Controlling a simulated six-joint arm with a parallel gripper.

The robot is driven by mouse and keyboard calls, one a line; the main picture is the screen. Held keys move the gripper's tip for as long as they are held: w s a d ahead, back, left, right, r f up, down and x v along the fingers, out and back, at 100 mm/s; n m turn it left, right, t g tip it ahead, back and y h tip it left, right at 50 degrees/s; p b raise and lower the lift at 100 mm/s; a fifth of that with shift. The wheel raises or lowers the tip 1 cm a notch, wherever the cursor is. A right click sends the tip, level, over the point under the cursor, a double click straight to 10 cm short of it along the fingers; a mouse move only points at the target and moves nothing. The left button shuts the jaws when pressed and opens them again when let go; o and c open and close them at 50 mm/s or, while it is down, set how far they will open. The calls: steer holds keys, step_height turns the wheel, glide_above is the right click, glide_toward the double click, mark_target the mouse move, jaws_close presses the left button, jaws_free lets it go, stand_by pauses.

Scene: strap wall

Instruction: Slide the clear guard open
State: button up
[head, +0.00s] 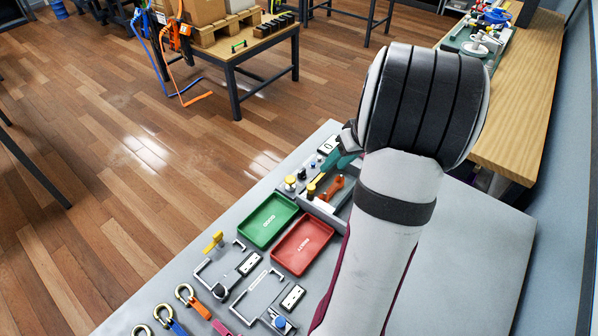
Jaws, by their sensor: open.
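I cannot make out the clear guard for certain; it may be hidden behind my arm or too small to see. A grey fixture box (318,206) with several knobs and an orange handle (332,187) stands beside my arm, which covers its right side. My gripper (347,138) shows only as a small dark part at the left of my wrist, above the far end of this box. Its fingertips are mostly hidden, and I see nothing held in it. A teal piece (346,161) lies just below it; I cannot tell what it belongs to.
A green tray (268,221) and a red tray (302,244) lie left of my arm. Nearer are two flat latch-like fixtures (222,262) and several hooks with coloured straps (190,296). The table (480,240) is bare right of my arm. A wooden bench (520,90) stands behind.

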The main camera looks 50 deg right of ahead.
mark_target(312, 186)
steer(key=x, duration=1.3)
jaws_close()
stand_by(0.8)
